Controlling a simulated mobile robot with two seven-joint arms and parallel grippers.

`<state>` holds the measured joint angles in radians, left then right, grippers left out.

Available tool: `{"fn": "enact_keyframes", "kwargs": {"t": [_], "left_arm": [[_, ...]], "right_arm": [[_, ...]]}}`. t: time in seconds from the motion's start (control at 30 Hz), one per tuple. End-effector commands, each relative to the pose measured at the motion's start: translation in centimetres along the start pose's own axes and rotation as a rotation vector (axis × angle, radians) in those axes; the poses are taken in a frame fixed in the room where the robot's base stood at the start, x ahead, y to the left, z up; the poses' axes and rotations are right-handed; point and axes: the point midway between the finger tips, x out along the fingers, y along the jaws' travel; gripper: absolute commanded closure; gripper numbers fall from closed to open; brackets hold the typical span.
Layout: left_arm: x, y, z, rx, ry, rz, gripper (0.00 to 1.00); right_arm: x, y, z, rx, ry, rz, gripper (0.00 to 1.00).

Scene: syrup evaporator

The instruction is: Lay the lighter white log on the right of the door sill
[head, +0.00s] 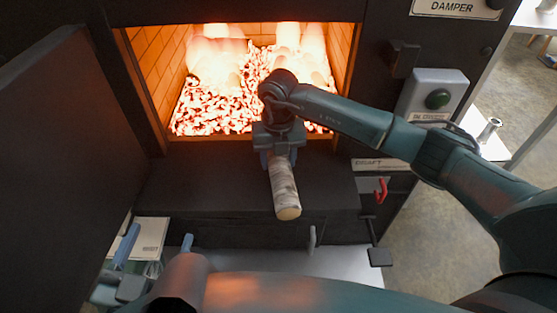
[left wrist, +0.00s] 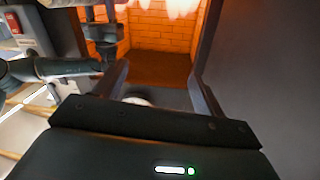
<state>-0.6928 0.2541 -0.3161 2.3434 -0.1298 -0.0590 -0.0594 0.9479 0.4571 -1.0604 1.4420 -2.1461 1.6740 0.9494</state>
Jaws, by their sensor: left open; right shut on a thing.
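The white log (head: 284,188), pale with grey bark marks and a tan cut end, is held by my right gripper (head: 279,158). The gripper is shut around its far end. The log points toward me over the right half of the dark door sill (head: 190,185), its near end by the sill's front edge. I cannot tell whether it touches the sill. My left gripper (head: 156,246) is open and empty at the lower left, in front of the sill. In the left wrist view its open fingers (left wrist: 162,88) show, with a pale round end (left wrist: 138,101) beyond them.
The firebox (head: 250,95) is open, with glowing coals and flames behind the sill. The open dark door (head: 65,170) fills the left side. A booklet (head: 150,238) lies at lower left.

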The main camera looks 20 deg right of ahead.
Motion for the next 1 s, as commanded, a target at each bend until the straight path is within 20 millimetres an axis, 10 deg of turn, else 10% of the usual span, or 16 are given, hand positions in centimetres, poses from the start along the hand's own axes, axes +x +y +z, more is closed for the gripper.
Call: {"fn": "enact_keyframes", "kwargs": {"t": [0.1,0.13,0.4,0.73,1.0], "left_arm": [[0.0,0.0,0.0,0.0,0.0,0.0,0.3],[0.0,0.0,0.0,0.0,-0.001,0.0,0.3],[0.0,0.0,0.0,0.0,-0.002,0.0,0.3],[0.0,-0.1,-0.1,-0.001,-0.006,0.0,0.3],[-0.2,-0.4,-0.2,-0.036,-0.099,-0.006,0.3]], "right_arm": [[-0.1,0.0,0.0,0.0,-0.002,0.001,0.85],[-0.1,0.0,0.0,0.0,-0.002,0.001,0.5],[-0.1,0.0,0.0,0.0,-0.001,0.0,0.27],[-0.6,0.0,0.0,0.0,-0.001,-0.001,0.27],[-5.8,0.0,0.1,0.0,-0.004,0.001,0.27]]}}
